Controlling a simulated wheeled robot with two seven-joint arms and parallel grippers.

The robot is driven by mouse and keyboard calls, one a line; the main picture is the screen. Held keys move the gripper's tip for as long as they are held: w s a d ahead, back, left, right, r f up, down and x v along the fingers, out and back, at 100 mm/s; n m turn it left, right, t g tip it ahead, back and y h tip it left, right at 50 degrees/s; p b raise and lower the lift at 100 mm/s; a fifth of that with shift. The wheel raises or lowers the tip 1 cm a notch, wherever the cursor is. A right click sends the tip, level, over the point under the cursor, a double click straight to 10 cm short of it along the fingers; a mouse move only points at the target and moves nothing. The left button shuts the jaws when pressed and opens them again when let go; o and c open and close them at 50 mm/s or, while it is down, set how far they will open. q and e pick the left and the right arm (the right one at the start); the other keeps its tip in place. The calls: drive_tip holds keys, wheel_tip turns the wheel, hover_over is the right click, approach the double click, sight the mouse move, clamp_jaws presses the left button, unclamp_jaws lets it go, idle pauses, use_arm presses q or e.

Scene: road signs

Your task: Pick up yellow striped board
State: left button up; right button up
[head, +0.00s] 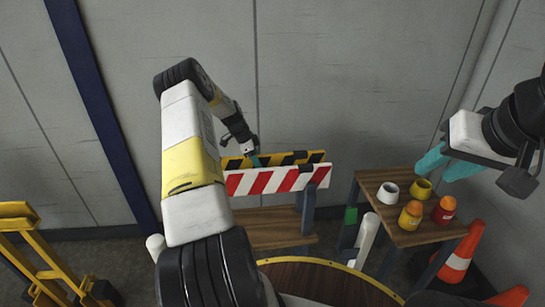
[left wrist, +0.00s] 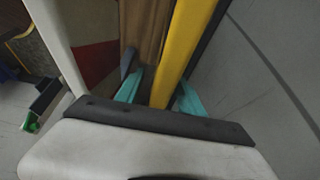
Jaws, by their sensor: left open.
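The yellow striped board (head: 290,158), yellow and black, stands upright behind a red and white striped board (head: 275,180) on a wooden shelf. My left gripper (head: 254,159) is at the yellow board's left part, reaching down from above. In the left wrist view, the yellow board (left wrist: 184,45) runs between the two teal fingers of my left gripper (left wrist: 158,94). The fingers are open, one on each side of the board; contact cannot be told. My right gripper (head: 448,164) is at the right, raised near the small table, with its teal fingers apart and empty.
A small wooden table (head: 400,236) at the right holds a white roll (head: 388,193), a yellow roll (head: 421,189) and small orange and red bottles. Traffic cones (head: 460,255) stand at the lower right. A yellow frame (head: 40,255) stands at the left. The wall is close behind the boards.

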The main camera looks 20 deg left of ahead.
use_arm(q)
drive_tip(key=shift+x, duration=1.25)
clamp_jaws()
drive_tip(key=shift+w+r, duration=0.1)
drive_tip(key=shift+r, duration=0.05)
